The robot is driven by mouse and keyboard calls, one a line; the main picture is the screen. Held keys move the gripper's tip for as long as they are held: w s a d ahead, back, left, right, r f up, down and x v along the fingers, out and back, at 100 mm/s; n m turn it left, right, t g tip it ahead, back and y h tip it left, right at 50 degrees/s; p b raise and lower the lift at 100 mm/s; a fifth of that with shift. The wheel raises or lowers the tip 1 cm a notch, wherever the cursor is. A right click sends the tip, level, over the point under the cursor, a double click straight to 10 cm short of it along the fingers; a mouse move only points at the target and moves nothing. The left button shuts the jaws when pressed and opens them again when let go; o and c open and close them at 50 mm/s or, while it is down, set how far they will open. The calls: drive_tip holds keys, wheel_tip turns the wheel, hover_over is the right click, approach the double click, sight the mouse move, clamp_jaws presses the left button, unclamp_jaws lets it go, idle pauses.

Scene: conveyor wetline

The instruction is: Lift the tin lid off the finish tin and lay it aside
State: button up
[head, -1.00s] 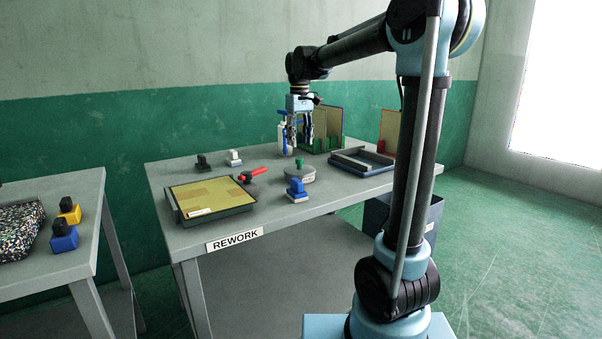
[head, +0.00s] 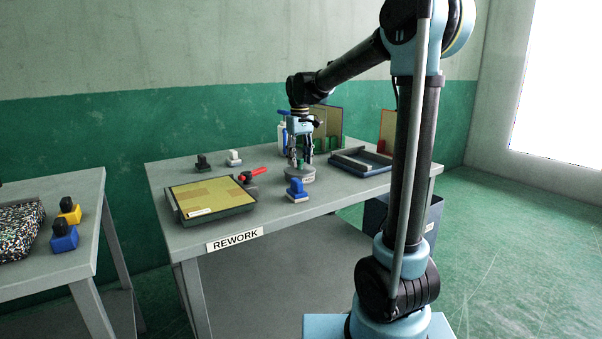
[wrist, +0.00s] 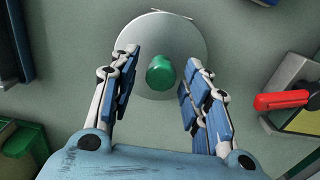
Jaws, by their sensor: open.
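The finish tin (head: 302,178) is a low, round grey tin standing on the rework table. Its tin lid (wrist: 160,30) is a pale disc with a green knob (wrist: 161,73) in the middle, and the lid appears to sit on the tin. My gripper (head: 301,160) is just above the lid, pointing down. In the wrist view my gripper (wrist: 160,88) is open, with its blue-padded fingers on either side of the green knob and a gap on both sides. In the head view the fingers partly hide the knob.
A blue-handled block (head: 296,190) stands in front. A dark frame (head: 362,162) lies right, and a white bottle (head: 283,135) stands behind. Bare table shows at the front.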

drive_tip(key=shift+c, duration=0.5)
drive_tip(key=c, duration=0.8)
drive_tip(key=shift+r, duration=1.5)
